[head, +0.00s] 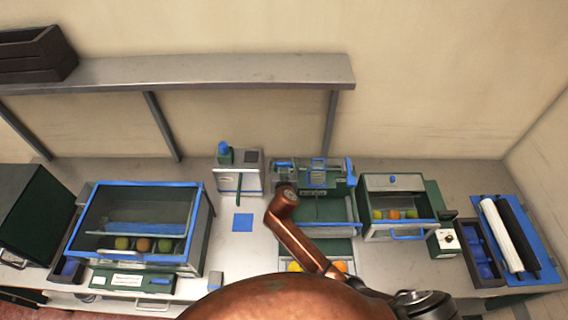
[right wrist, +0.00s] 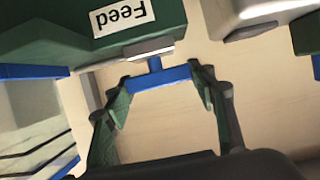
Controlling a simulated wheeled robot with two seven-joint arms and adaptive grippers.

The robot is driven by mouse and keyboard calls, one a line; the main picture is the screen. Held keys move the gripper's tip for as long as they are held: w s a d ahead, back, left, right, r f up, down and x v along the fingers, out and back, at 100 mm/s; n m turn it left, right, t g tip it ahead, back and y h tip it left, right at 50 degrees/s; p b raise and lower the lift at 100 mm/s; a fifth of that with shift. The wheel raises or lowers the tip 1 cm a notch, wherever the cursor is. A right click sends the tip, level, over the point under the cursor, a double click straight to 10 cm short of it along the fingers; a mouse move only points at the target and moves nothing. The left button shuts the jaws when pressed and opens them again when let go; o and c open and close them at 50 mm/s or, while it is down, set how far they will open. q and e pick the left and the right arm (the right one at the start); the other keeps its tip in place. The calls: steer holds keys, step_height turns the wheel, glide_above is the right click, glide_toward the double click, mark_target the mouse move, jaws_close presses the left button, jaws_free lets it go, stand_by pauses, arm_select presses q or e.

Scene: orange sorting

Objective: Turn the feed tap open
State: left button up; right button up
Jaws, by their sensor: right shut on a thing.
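The feed tap's blue handle (right wrist: 160,78) shows in the right wrist view as a crossbar on a short blue stem, below a grey fitting. A green housing (right wrist: 60,25) above it carries a white "Feed" label (right wrist: 124,17), upside down in this view. My right gripper (right wrist: 162,84) has one green-padded finger at each end of the handle and is shut on it. My left gripper is not in view.
A glass-fronted bin with fruit (head: 205,225) stands left on the bench, and a smaller fruit bin (head: 393,183) stands right of the machine. A white box with a blue knob (head: 238,170) is behind. Bare bench shows around the blue square (head: 243,222).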

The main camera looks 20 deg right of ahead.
steer(key=o, duration=1.2)
steer(key=shift+s, duration=0.1)
steer(key=v, duration=1.2)
steer(key=shift+a, duration=0.1)
